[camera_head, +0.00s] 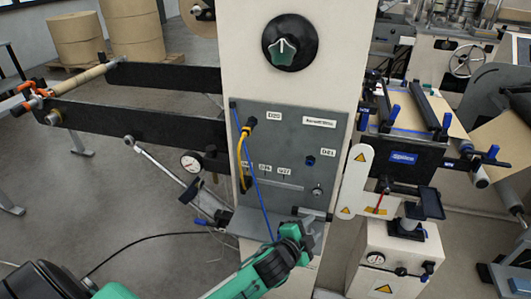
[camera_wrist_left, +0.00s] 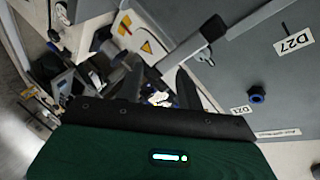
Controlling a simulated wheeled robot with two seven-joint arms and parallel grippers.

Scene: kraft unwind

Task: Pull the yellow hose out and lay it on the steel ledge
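The yellow hose (camera_head: 243,160) runs from a dark fitting near the top left of the grey panel down along its left side. Its lower end is by the small labels. The steel ledge (camera_head: 245,222) juts out at the panel's foot, partly hidden by my left arm. My left gripper (camera_head: 310,232) is at the ledge's right end, below and right of the hose and apart from it. In the left wrist view its dark fingers (camera_wrist_left: 160,88) look spread with nothing between them. My right gripper is not in view.
A blue hose (camera_head: 259,185) slants down across the panel, past the yellow one, towards my left arm. A blue port (camera_head: 310,160) and a metal knob (camera_head: 317,192) stick out at the panel's right. A white bracket (camera_head: 355,182) stands right of the panel. Black bars (camera_head: 130,125) extend left.

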